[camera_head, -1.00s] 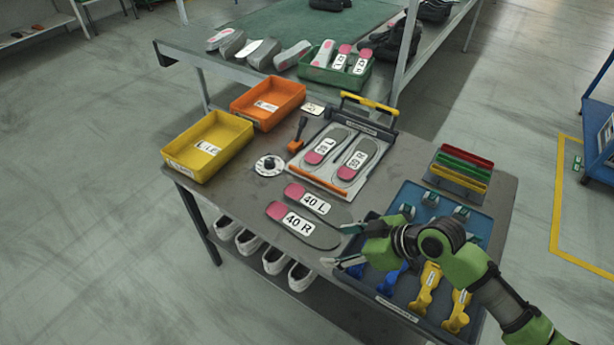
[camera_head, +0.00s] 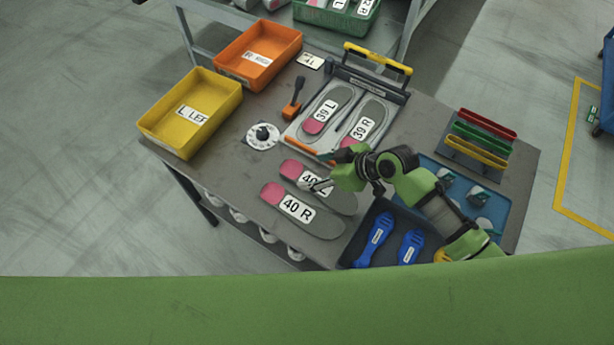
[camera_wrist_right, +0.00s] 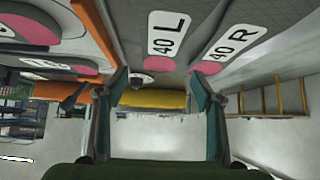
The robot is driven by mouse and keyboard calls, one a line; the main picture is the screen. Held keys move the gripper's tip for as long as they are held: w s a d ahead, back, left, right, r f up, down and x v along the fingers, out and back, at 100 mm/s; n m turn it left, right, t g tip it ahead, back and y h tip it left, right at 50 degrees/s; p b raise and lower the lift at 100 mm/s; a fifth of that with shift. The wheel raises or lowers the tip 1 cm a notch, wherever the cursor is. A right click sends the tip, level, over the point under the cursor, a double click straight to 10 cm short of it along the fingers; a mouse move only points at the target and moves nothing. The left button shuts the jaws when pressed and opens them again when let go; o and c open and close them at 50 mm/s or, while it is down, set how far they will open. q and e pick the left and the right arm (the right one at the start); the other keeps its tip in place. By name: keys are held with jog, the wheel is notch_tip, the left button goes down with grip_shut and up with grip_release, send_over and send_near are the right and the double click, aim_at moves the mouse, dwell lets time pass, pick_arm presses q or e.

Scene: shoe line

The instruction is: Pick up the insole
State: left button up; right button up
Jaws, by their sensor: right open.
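Two grey insoles with pink heels lie side by side on the table, 40 L (camera_head: 292,169) and 40 R (camera_head: 310,219). In the right wrist view, labels 40 L (camera_wrist_right: 167,35) and 40 R (camera_wrist_right: 230,42) show beyond the fingers. My right gripper (camera_head: 320,172) is open and empty over 40 L, partly covering its label; its open fingers also show in the right wrist view (camera_wrist_right: 160,85). Whether it touches the insole I cannot tell. Insoles 39 L (camera_head: 325,110) and 39 R (camera_head: 366,122) lie in a tray-like fixture. My left gripper is out of view.
A yellow bin (camera_head: 190,142) and an orange bin (camera_head: 250,82) stand at the table's left. A dial (camera_head: 262,136) and an orange-based lever (camera_head: 292,108) are beside the fixture.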

aim_at(298, 172)
jog(key=shift+p+x, duration=0.3)
jog(key=shift+x, duration=0.5)
jog(key=x, duration=0.3)
jog(key=shift+w+a+p, duration=0.1)
jog(key=shift+a+p, duration=0.1)
jog(key=shift+p, duration=0.15)
jog(key=shift+w+a+f, duration=0.2)
jog(key=shift+a+f, duration=0.05)
jog(key=shift+f, duration=0.1)
jog(key=c, duration=0.9)
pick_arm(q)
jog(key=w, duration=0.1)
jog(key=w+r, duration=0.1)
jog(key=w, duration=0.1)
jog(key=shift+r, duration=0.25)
pick_arm(e)
jog(key=shift+c, duration=1)
